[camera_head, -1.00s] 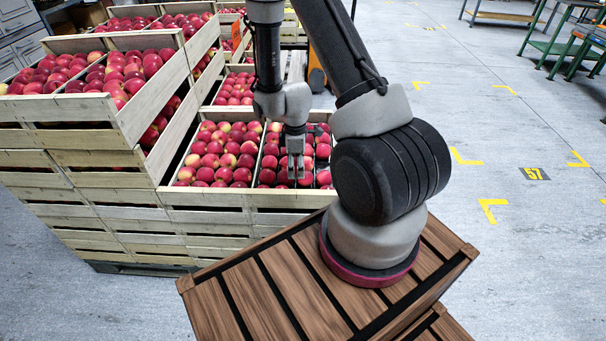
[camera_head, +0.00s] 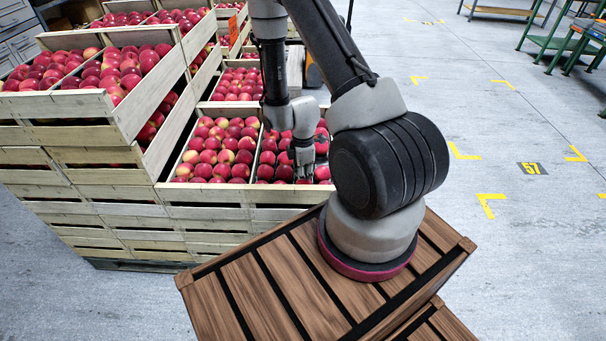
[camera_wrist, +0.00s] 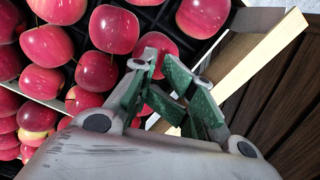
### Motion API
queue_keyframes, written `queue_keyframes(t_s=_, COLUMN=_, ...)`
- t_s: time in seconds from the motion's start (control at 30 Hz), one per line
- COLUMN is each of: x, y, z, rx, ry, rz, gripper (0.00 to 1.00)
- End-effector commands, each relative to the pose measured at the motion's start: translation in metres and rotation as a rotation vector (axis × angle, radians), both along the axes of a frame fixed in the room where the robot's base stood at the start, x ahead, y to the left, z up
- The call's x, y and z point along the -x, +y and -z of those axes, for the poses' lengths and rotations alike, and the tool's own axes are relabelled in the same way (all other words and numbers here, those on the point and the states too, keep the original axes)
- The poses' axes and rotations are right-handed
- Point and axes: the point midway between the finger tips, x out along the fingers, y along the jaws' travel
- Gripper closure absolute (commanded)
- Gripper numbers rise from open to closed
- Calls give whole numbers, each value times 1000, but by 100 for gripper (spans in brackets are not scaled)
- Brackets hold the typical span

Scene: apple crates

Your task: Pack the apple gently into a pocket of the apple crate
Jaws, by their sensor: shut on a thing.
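My gripper (camera_head: 304,172) is low over the right half of the apple crate (camera_head: 282,198), at its near right part. In the wrist view its green fingers (camera_wrist: 166,72) are closed around a red apple (camera_wrist: 160,47) at the fingertips. The crate's wooden wall (camera_wrist: 262,58) runs close to the right of the fingers. A black pocket tray (camera_wrist: 152,14) shows beyond the held apple, with several red apples lying in it. Whether the held apple touches the tray is hidden.
Taller stacked crates full of apples (camera_head: 118,72) stand at the left. A brown slatted wooden box (camera_head: 250,290) is in front, under my arm's base. Open grey floor (camera_head: 480,120) lies at the right, with green tables (camera_head: 570,40) at the far right.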

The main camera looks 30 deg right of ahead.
Motion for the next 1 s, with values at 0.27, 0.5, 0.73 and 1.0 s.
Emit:
queue_keyframes(t_s=0.27, x=0, y=0, z=0, rx=0, ry=1, rz=0, gripper=100)
queue_keyframes(t_s=0.5, x=1, y=0, z=0, rx=0, ry=1, rz=1, gripper=56)
queue_keyframes(t_s=0.73, x=1, y=0, z=-1, rx=0, ry=1, rz=1, gripper=48)
queue_keyframes(t_s=1.0, x=0, y=0, z=-12, rx=0, ry=-1, rz=1, gripper=48)
